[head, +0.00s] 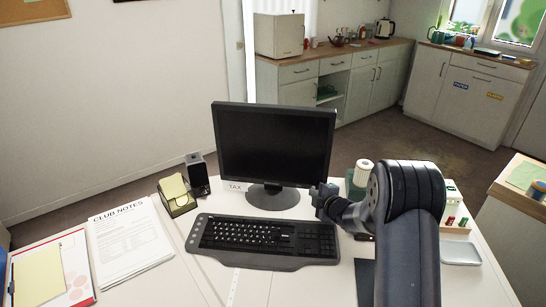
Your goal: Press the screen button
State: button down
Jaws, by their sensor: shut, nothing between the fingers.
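A black monitor (274,146) stands on its round foot on the desk, its screen dark. The screen button is too small to make out; the lower right of the bezel is close behind my gripper. My gripper (318,193) is at the monitor's lower right corner, small and dark in the head view, shut and empty. My arm reaches in from the lower right and hides part of the desk there. I cannot tell whether the fingertips touch the monitor.
A black keyboard (264,240) lies before the monitor. A speaker (199,174), a note box (177,196) and paper sheets (128,243) are to the left. A white roll (363,173) and a small tray (460,252) are right, beside my arm.

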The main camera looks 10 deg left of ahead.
jog(key=shift+w, duration=0.1)
dwell(0.3)
jog(key=shift+s+b, duration=0.55)
jog(key=shift+s, duration=0.05)
jog(key=s+b, duration=0.2)
jog(key=shift+s+f, duration=0.15)
jog(key=shift+s, duration=0.25)
jog(key=shift+s+b, duration=0.7)
jog(key=shift+s, duration=0.9)
jog(key=shift+r, duration=0.25)
dwell(1.6)
